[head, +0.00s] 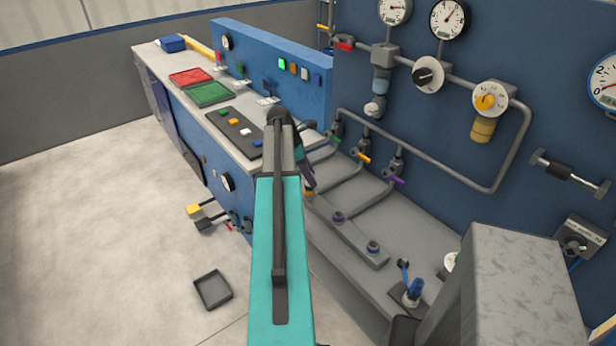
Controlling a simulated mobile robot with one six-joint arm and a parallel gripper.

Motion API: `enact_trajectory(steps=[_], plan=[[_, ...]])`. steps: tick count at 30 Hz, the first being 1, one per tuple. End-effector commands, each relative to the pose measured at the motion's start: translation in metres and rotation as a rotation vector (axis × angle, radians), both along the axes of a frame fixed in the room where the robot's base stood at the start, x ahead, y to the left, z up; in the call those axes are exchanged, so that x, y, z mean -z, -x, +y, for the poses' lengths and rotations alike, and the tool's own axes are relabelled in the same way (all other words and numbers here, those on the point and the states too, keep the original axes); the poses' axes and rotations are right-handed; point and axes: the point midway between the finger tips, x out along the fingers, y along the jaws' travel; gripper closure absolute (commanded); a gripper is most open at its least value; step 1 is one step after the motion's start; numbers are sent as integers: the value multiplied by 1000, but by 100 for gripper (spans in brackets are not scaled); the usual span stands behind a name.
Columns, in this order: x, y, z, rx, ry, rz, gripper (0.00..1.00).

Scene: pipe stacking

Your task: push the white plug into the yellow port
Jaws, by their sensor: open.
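A yellow block-like fitting (195,211) sticks out low at the cabinet's front, with a pale part at its top right. It may be the yellow port, but it is too small to be sure. I cannot clearly make out the white plug; a small white piece (245,131) lies on the dark tray, and I cannot tell if it is a plug. My teal arm reaches up the middle and bends down on the right.
The dark tray (222,117) holds several coloured pieces. Red (191,77) and green (209,93) trays lie behind it. Pipes, valves and gauges (447,18) crowd the blue wall. A grey block (520,285) stands front right. An empty dark tray (212,290) lies on the open floor.

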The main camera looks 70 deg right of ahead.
Motion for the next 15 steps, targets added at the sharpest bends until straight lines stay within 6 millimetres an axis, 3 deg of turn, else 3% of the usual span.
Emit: enact_trajectory(steps=[8,15], plan=[[-7,-3,1,-1,2,-1,58],[-27,-11,5,-1,2,-1,58]])
